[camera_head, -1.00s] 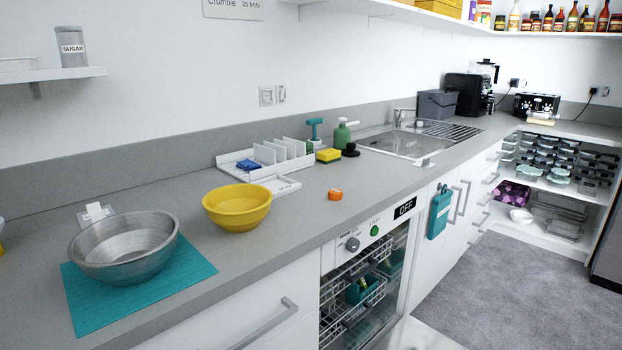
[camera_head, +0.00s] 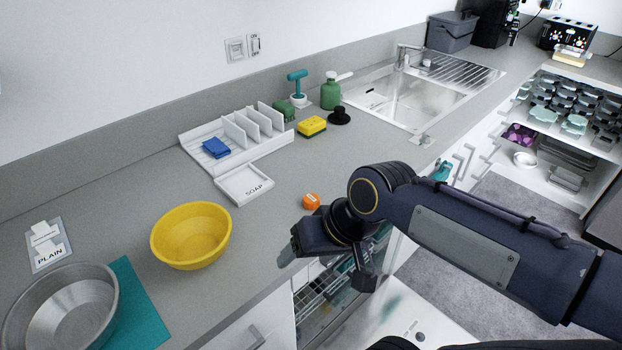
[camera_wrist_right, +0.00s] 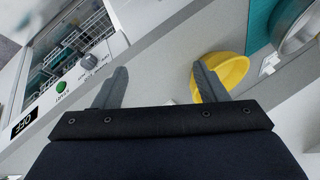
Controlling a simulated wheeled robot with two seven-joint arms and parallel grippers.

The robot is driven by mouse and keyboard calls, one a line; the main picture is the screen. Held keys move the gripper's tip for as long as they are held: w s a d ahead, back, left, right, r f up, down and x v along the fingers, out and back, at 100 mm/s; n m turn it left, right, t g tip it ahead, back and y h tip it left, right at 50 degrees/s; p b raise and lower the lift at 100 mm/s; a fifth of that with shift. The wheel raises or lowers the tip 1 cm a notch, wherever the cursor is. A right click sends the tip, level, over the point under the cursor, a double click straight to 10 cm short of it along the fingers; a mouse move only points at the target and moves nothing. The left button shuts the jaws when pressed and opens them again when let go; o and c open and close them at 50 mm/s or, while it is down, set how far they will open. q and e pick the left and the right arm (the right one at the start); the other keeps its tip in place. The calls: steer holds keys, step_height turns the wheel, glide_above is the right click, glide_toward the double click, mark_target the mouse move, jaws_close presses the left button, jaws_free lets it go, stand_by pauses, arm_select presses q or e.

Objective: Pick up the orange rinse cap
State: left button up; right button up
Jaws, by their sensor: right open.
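The orange rinse cap (camera_head: 311,201) is a small orange piece on the grey counter, near its front edge, in the head view. I do not see it in the right wrist view. My right gripper (camera_head: 328,267) is at the counter's front edge, nearer to me than the cap and apart from it. In the right wrist view the right gripper (camera_wrist_right: 160,86) has its two fingers spread, with nothing between them. My left gripper is not in view.
A yellow bowl (camera_head: 191,235) stands left of the cap. A white soap tray (camera_head: 243,184) and rack (camera_head: 205,158) lie behind. A yellow sponge (camera_head: 312,126) and sink (camera_head: 410,95) are farther back. The open dishwasher (camera_head: 318,298) is below the counter edge.

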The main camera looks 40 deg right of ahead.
steer(key=w+d+r+m+g+h, duration=0.1)
steer(key=w+d+r+m+g, duration=0.1)
steer(key=w+d+m, duration=0.55)
steer(key=m+g+h, duration=0.2)
steer(key=m+g, duration=0.1)
steer(key=m, duration=0.3)
glide_above(311, 198)
step_height(311, 198, down, 6)
steer(key=shift+s+d+r, duration=0.1)
steer(key=shift+s+d, duration=0.05)
steer(key=shift+d+f, duration=0.1)
steer(key=shift+f, duration=0.25)
steer(key=f, duration=0.4)
steer(key=f+p, duration=0.1)
steer(key=f, duration=0.2)
steer(key=shift+a, duration=0.25)
steer(key=c, duration=1)
